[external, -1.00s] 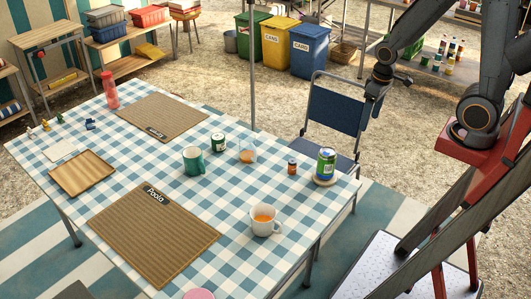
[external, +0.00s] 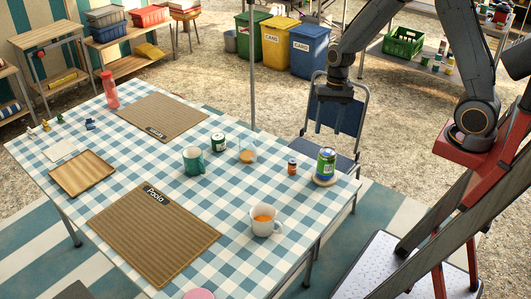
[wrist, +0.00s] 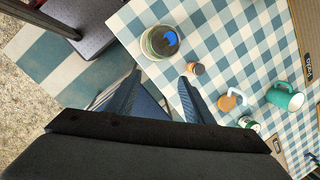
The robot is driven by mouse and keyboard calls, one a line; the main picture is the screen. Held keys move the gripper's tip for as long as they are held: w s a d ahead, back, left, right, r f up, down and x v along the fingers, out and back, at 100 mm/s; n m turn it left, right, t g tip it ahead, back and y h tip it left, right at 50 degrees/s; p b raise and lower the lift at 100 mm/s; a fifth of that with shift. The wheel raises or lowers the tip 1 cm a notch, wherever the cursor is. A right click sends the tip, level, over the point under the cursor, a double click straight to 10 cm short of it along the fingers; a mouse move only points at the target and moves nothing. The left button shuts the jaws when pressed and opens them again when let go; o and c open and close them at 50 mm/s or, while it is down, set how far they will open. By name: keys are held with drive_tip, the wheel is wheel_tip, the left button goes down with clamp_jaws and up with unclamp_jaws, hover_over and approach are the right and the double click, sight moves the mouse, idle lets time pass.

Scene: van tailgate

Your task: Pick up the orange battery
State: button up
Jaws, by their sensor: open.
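The orange battery (external: 292,168) is a small upright cylinder with a dark band, standing on the checked tablecloth near the table's right side, left of a green and blue can (external: 326,161). In the wrist view the battery (wrist: 196,69) shows just beyond and right of the right fingertip. My gripper (external: 338,128) is open and empty, with its fingers pointing down, above and behind the can near the chair. In the wrist view the space between the fingers (wrist: 160,78) lies over the table's edge, and the battery is outside it.
The can stands on a round coaster close to the battery. A blue folding chair (external: 312,158) is at the table's far edge.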

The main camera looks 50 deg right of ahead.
sight(293, 160)
drive_tip(key=w+a+f+m+y, duration=0.2)
drive_tip(key=w+a+f+m, duration=0.45)
drive_tip(key=w, duration=0.25)
drive_tip(key=shift+g, duration=0.3)
drive_tip(key=shift+s+a+p+x, duration=0.15)
drive_tip(key=shift+p+x, duration=0.25)
drive_tip(key=shift+x, duration=1.6)
drive_tip(key=shift+s+a+p+x, duration=0.1)
drive_tip(key=shift+s+p+x, duration=0.2)
drive_tip(key=shift+x, duration=1.65)
drive_tip(key=shift+w+r, duration=0.1)
drive_tip(key=shift+w, duration=0.05)
clamp_jaws()
